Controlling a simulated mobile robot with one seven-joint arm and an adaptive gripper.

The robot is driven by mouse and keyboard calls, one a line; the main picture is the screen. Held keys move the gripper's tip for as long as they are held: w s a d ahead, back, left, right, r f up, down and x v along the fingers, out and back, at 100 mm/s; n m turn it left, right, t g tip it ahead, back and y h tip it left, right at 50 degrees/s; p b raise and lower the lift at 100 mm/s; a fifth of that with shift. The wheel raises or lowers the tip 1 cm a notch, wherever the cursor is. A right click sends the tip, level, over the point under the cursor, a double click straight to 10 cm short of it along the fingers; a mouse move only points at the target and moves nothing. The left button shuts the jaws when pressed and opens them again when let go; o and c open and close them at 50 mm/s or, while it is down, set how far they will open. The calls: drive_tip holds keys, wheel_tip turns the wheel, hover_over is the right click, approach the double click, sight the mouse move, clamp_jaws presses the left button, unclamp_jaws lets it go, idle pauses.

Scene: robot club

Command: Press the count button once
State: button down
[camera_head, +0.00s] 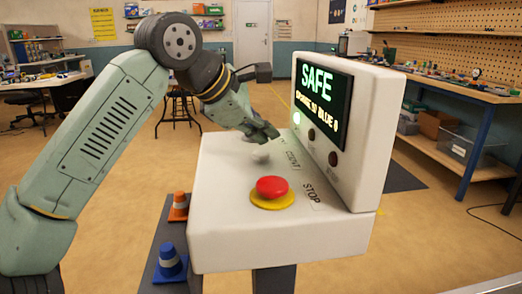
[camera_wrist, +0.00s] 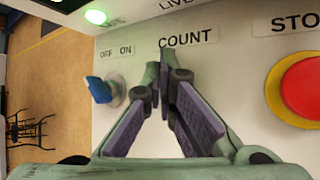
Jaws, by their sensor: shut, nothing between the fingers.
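The white control console (camera_head: 225,215) stands in the middle of the head view. A pale round button (camera_head: 260,157) sits on its top beside the COUNT label (camera_head: 293,160). My gripper (camera_head: 270,134) is shut and empty, pointing down over the panel just behind that button. I cannot tell whether it touches anything. In the wrist view my gripper (camera_wrist: 160,68) covers the area below the COUNT label (camera_wrist: 188,37), and the count button is hidden there.
A red STOP button (camera_head: 271,188) on a yellow ring is in front. A blue key switch (camera_wrist: 100,90) is left of my fingers. The upright screen (camera_head: 322,102) reads SAFE.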

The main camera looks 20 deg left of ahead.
sight(263, 154)
drive_tip(key=shift+r+p, duration=1.8)
drive_tip(key=shift+r, duration=0.6)
drive_tip(key=shift+f, duration=0.1)
